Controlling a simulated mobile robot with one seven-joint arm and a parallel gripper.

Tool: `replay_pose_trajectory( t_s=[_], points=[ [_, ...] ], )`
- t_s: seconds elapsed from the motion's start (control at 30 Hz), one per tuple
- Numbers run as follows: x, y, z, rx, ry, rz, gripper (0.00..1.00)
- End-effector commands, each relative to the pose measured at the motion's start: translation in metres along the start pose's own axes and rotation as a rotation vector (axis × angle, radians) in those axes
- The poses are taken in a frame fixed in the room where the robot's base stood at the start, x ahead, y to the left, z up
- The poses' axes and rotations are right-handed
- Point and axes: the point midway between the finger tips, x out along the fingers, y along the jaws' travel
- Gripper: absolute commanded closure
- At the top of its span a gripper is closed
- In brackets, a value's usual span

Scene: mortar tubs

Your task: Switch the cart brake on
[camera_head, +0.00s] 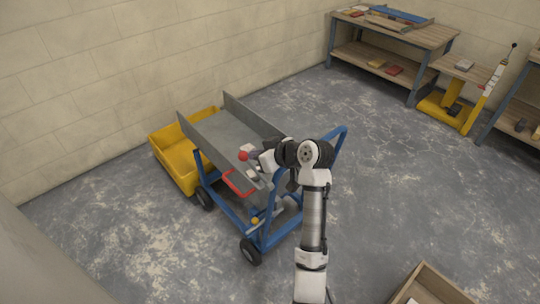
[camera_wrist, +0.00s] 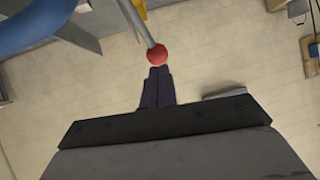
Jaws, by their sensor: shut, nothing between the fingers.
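The cart has a blue frame (camera_head: 233,212), dark wheels and a grey tipping tray (camera_head: 225,137). A red ball knob (camera_head: 244,155) shows at the tray's near side; in the wrist view a red ball (camera_wrist: 157,54) sits on the end of a thin grey rod. My gripper (camera_head: 257,156) is shut and empty, its fingertips (camera_wrist: 159,72) right at the ball; I cannot tell whether they touch it. A red loop (camera_head: 238,182) and a small yellow knob (camera_head: 255,221) are lower on the cart. No label marks the brake, and my arm hides part of the cart.
A yellow tub (camera_head: 177,163) stands behind the cart by the wall. A workbench (camera_head: 415,33) with several items, a yellow stand (camera_head: 450,111) and another shelf are at the right. A wooden crate (camera_head: 427,287) is at the front. Floor right of the cart is clear.

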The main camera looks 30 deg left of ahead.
Motion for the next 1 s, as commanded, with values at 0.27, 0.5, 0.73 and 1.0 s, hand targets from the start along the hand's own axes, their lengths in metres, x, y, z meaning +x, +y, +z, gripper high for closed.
replay_pose_trajectory(
  t_s=[0.27, 0.5, 0.73, 1.0],
  points=[
    [0.021, 0.003, -0.006, 0.013, -0.080, -0.001, 1.00],
    [0.028, 0.004, -0.008, 0.012, -0.077, 0.000, 1.00],
    [0.030, 0.004, -0.008, 0.011, -0.077, -0.002, 1.00],
    [0.031, 0.003, -0.008, 0.011, -0.077, -0.003, 1.00]
  ],
)
